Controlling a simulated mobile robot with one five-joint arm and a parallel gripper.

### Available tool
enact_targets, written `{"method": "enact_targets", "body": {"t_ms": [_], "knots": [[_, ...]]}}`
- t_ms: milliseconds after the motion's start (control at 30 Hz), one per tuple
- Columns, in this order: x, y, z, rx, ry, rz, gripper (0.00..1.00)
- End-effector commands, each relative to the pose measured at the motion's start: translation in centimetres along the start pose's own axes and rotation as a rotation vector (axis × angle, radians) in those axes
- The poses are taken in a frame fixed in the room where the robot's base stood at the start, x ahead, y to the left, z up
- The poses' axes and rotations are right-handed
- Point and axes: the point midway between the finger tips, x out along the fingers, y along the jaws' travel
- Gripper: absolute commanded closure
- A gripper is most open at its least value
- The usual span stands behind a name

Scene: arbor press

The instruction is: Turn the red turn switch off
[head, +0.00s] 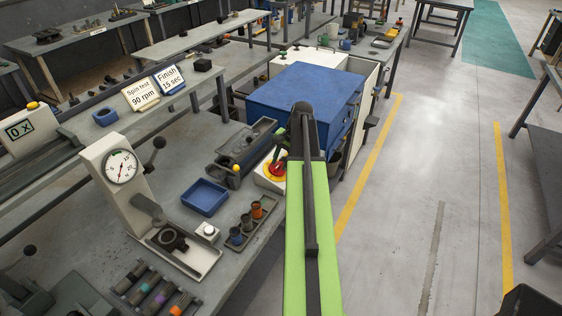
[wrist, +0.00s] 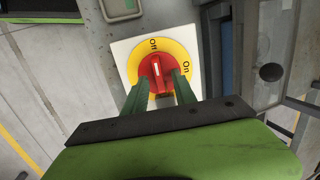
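The red turn switch (wrist: 157,70) sits on a yellow disc (wrist: 142,57) on a white plate in the wrist view. Its white mark points up toward the word "Off"; "On" is to the right of the disc. In the head view the red switch (head: 277,169) shows just left of my arm, partly covered. My gripper (wrist: 159,82) has its two green fingers spread, one on each side of the knob's lower part. A gap shows between the fingers and the knob's grip bar; whether either touches the knob's edge I cannot tell.
A dark grey machine bed (head: 245,150) lies left of the switch, and a blue cabinet (head: 305,95) stands behind. A blue tray (head: 205,197), a rack with small cups (head: 247,222) and a dial press (head: 120,170) are on the bench.

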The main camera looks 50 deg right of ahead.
Motion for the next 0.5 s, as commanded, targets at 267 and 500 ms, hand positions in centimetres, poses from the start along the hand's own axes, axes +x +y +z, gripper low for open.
{"method": "enact_targets", "body": {"t_ms": [267,500], "knots": [[-4.6,-0.3,0.1,0.0,0.0,0.0,0.67],[-10.4,-0.3,0.1,0.002,0.0,0.0,0.67]]}}
